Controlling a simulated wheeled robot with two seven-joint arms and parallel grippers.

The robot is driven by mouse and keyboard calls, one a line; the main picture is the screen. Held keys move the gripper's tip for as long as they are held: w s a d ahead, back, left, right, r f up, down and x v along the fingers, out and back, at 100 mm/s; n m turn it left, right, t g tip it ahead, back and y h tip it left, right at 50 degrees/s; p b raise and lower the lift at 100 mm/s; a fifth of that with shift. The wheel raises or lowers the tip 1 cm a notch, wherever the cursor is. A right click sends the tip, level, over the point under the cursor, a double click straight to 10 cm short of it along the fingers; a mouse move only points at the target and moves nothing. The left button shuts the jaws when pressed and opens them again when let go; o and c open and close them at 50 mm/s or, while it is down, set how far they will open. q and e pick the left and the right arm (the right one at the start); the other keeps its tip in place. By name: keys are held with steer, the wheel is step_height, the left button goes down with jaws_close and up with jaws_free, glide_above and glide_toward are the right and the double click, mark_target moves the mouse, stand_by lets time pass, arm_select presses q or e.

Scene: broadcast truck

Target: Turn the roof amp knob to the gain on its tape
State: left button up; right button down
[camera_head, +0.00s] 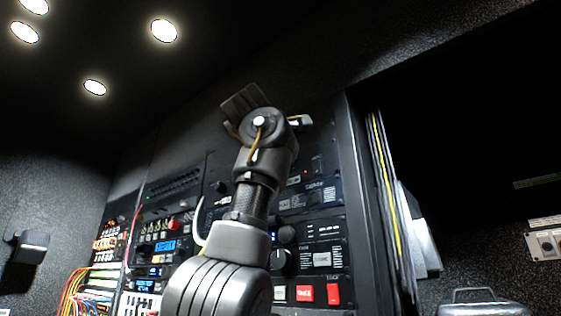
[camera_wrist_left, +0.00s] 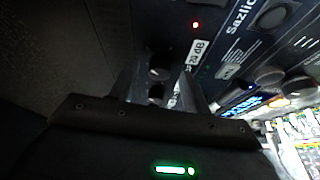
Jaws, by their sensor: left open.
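My left gripper (camera_wrist_left: 161,82) is open in the left wrist view, its two fingers pointing at a dark rack panel. A small round knob (camera_wrist_left: 158,73) with a light glint shows between the fingertips; whether they touch it I cannot tell. White tape (camera_wrist_left: 197,53) with handwriting like "20 dB" sits beside it, near a red light (camera_wrist_left: 195,24). A second white strip (camera_wrist_left: 175,96) is partly hidden by a finger. In the head view my left arm covers this part of the rack and hides the fingertips; the red light (camera_head: 305,172) shows just right of it. My right gripper is out of view.
Other rack units with black knobs (camera_head: 281,262) and red buttons (camera_head: 304,293) lie below. Coloured cables (camera_head: 75,290) hang at the lower left. A door frame with a yellow strip (camera_head: 386,185) stands right of the rack.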

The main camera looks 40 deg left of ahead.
arm_select(q)
steer(key=b+v, duration=0.4)
steer(key=v, duration=0.6)
steer(key=shift+s, duration=0.1)
